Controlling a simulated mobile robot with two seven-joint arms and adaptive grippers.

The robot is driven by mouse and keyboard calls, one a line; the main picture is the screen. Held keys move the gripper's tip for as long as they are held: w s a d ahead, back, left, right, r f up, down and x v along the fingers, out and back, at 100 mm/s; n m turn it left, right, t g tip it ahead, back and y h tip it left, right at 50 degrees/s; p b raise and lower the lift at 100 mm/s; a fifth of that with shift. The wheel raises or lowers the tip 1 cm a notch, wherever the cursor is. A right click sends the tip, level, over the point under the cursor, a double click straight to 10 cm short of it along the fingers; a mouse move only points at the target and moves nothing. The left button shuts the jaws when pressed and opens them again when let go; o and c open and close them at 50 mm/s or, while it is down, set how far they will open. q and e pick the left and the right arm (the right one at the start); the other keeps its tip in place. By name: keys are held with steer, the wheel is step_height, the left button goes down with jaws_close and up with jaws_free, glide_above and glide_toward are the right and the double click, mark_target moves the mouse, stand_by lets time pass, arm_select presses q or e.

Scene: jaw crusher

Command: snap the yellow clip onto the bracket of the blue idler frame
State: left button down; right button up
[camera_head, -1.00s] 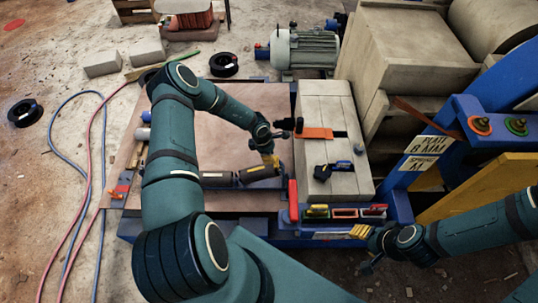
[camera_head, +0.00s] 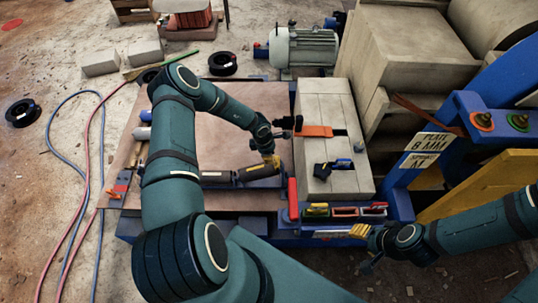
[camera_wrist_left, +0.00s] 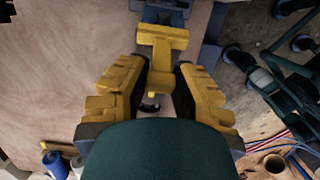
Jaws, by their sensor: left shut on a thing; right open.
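The yellow clip (camera_wrist_left: 162,46) is a T-shaped piece between the yellow fingers of my left gripper (camera_wrist_left: 160,92) in the left wrist view. That gripper is shut on it. In the head view my left gripper (camera_head: 271,159) is low over the right end of the blue idler frame (camera_head: 238,186), which carries dark rollers (camera_head: 258,172). Part of the blue frame also shows just beyond the clip in the wrist view (camera_wrist_left: 165,14). I cannot tell whether clip and bracket touch; the bracket is not clear. My right gripper (camera_head: 361,231) is open and empty at lower right.
The frame lies on a brown board (camera_head: 245,110). Right of it stands a pale block (camera_head: 342,105) with an orange strap (camera_head: 314,131) and a black-and-blue tool (camera_head: 333,168). A blue tray with small coloured parts (camera_head: 345,212) is in front. Hoses lie at left.

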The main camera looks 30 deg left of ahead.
arm_select(q)
steer(key=shift+w+d+f, duration=0.1)
steer(key=shift+d+f, duration=0.1)
steer(key=shift+f, duration=0.2)
steer(key=c, duration=0.8)
jaws_free()
steer(key=shift+c, duration=0.2)
steer(key=v, duration=1.2)
